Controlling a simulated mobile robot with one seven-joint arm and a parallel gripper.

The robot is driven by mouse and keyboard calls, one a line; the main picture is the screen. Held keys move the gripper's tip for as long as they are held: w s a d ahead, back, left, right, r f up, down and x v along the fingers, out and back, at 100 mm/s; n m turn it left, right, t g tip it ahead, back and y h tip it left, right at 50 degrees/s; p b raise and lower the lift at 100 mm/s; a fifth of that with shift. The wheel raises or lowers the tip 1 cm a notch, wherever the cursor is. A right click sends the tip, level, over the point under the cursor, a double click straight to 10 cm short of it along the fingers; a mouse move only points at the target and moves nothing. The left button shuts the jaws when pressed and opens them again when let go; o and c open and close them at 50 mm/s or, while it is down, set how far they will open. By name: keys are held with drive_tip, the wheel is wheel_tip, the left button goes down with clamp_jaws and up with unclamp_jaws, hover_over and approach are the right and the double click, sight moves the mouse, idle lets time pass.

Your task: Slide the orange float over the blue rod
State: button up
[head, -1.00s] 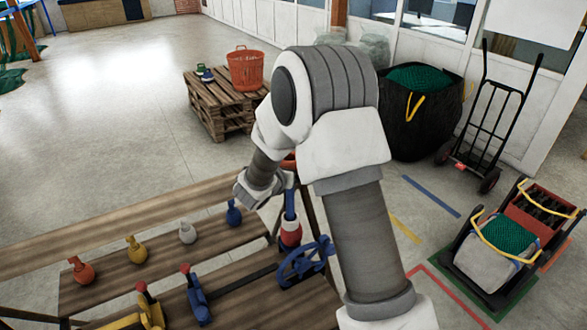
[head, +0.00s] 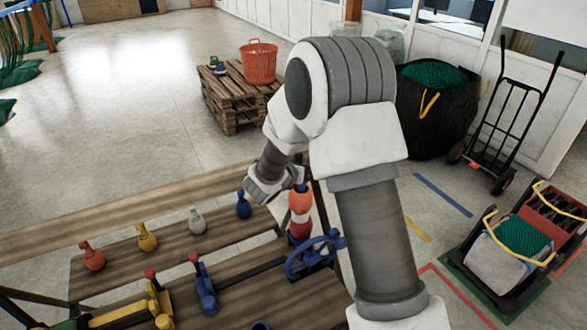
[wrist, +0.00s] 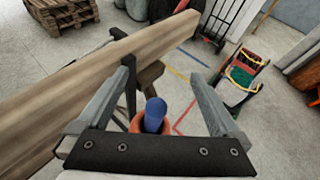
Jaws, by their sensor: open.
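The orange float (head: 300,200) sits around the blue rod, on top of a white and red float (head: 302,226). The rod's blue tip (head: 301,187) shows just above the orange float. In the wrist view the blue rod (wrist: 155,112) stands up through the orange float (wrist: 140,124), whose lower part is hidden by my gripper's body. My gripper (wrist: 161,75) is open, with one finger on each side of the rod and clear of it. In the head view my wrist is just left of the rod's top; the fingers are mostly hidden there.
A wooden beam (wrist: 90,80) runs close to my left finger in the wrist view. A blue handwheel (head: 312,255) stands beside the rod. Orange, yellow, grey and blue bottle-shaped pieces (head: 196,220) line the bench. A trolley (head: 515,250) stands on the floor at right.

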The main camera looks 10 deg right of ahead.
drive_tip(key=b+v, duration=0.2)
drive_tip(key=v, duration=1.5)
drive_tip(key=shift+d, duration=0.1)
drive_tip(key=s+d+r+m+g, duration=0.4)
drive_tip(key=s+d+m+g, duration=0.2)
drive_tip(key=s+d+m, duration=0.8)
drive_tip(key=s+a+r+m+y, duration=0.1)
drive_tip(key=s+a+m+y, duration=0.2)
drive_tip(key=m, duration=0.4)
drive_tip(key=s+a+r+m+y, duration=0.1)
drive_tip(key=s+a+m+y, duration=0.2)
drive_tip(key=s+m+y, duration=0.2)
drive_tip(key=s+m, duration=0.2)
drive_tip(key=m, duration=0.1)
drive_tip(key=shift+r+m+t, duration=0.3)
drive_tip(key=shift+r, duration=0.1)
